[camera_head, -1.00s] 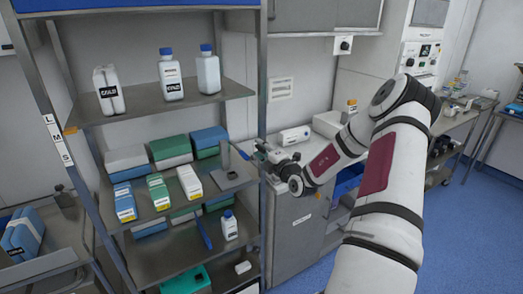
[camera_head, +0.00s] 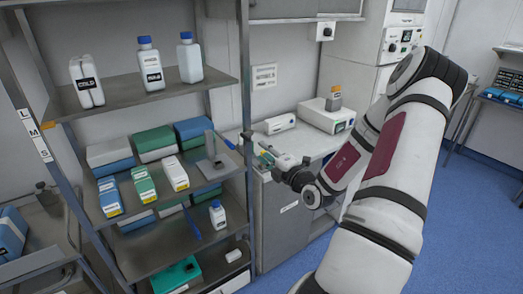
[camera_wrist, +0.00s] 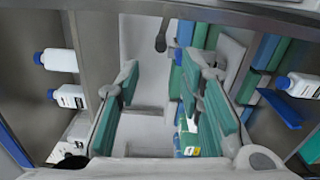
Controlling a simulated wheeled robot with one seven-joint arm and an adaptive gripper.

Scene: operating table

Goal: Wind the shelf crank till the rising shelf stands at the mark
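A steel rack has a top shelf (camera_head: 130,95) with bottles and a middle shelf (camera_head: 125,213) with boxes; I cannot tell which one rises. Labels L, M, S (camera_head: 35,140) are on its left post, and an orange tab (camera_head: 48,124) is by the top shelf's front left corner. A grey upright piece on a plate (camera_head: 210,150), with a thin blue bar (camera_head: 228,143) beside it, stands at the middle shelf's right end; it may be the crank. My gripper (camera_head: 258,155) is right of it, apart. In the wrist view its green-padded fingers (camera_wrist: 165,95) are open and empty.
A white bottle (camera_head: 217,214) and a blue strip (camera_head: 193,224) are on a lower shelf. The rack's right post (camera_head: 247,190) is close by my gripper. Right of it, a counter (camera_head: 315,143) holds white devices. Blue floor (camera_head: 470,215) is clear at right.

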